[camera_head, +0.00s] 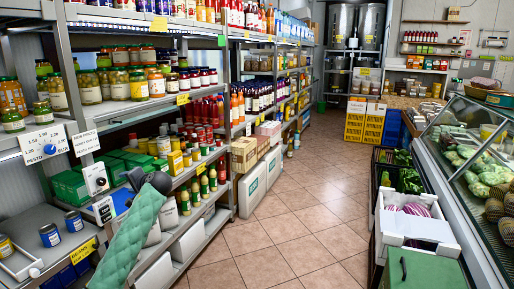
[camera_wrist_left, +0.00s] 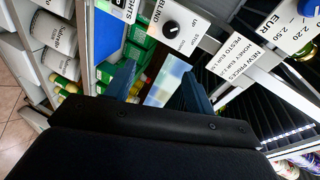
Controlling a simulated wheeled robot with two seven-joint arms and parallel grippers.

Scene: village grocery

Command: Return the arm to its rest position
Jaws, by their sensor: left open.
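My left arm, in a mint-green padded cover, rises from the bottom left in the head view. My left gripper (camera_head: 136,178) is dark and sits at the front of the left shelving, close to the control panel with a knob. In the left wrist view, its two dark blue fingers (camera_wrist_left: 158,85) stand apart with nothing held between them. Behind them are a pale blue and white panel and green packages. Whether the fingers touch anything cannot be told. My right arm and gripper do not show.
The left shelves (camera_head: 150,105) hold jars, bottles and green boxes (camera_head: 70,188). Price signs (camera_head: 44,145) and a knobbed panel (camera_head: 96,180) stick out near the gripper. The tiled aisle (camera_head: 285,215) is clear. Crates (camera_head: 415,225) and a glass counter (camera_head: 465,150) line the right.

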